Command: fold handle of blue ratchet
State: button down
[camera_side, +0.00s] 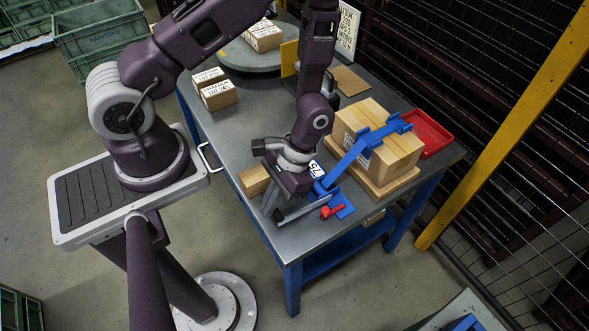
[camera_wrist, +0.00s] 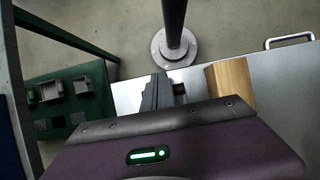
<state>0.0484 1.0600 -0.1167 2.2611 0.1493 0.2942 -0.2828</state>
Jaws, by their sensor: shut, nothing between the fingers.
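The blue ratchet (camera_side: 344,205) sits at the front right corner of the grey table, at the lower end of a blue strap (camera_side: 352,155). A small red part (camera_side: 331,211) shows on it. My gripper (camera_side: 273,213) is shut and empty, low over the table's front edge, left of the ratchet. The wrist partly covers the space between them, and I cannot make out the handle's angle. In the wrist view my gripper's dark fingers (camera_wrist: 158,92) show near the table edge; the ratchet is not seen there.
The strap runs over a cardboard carton (camera_side: 375,140) on a wooden board. A red tray (camera_side: 428,132) lies behind it. A wooden block (camera_side: 254,180) is beside my wrist, also in the wrist view (camera_wrist: 230,82). Small cartons (camera_side: 216,90) stand at the back left. A mesh fence is at right.

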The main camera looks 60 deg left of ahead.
jog(key=shift+r, duration=0.1)
notch_tip(320, 180, up, 14)
jog(key=s+m, duration=0.2)
jog(key=m, duration=0.6)
jog(key=w+m+t, duration=0.1)
jog(key=w+m, duration=0.2)
jog(key=m, duration=1.1)
jog(key=w+m+t, duration=0.2)
jog(key=m, duration=1.2)
jog(key=x, duration=0.9)
jog(key=shift+s, duration=0.25)
jog(key=shift+w+f, duration=0.15)
jog(key=shift+f, duration=0.8)
jog(key=shift+w+f, duration=0.2)
jog(key=shift+f, duration=0.8)
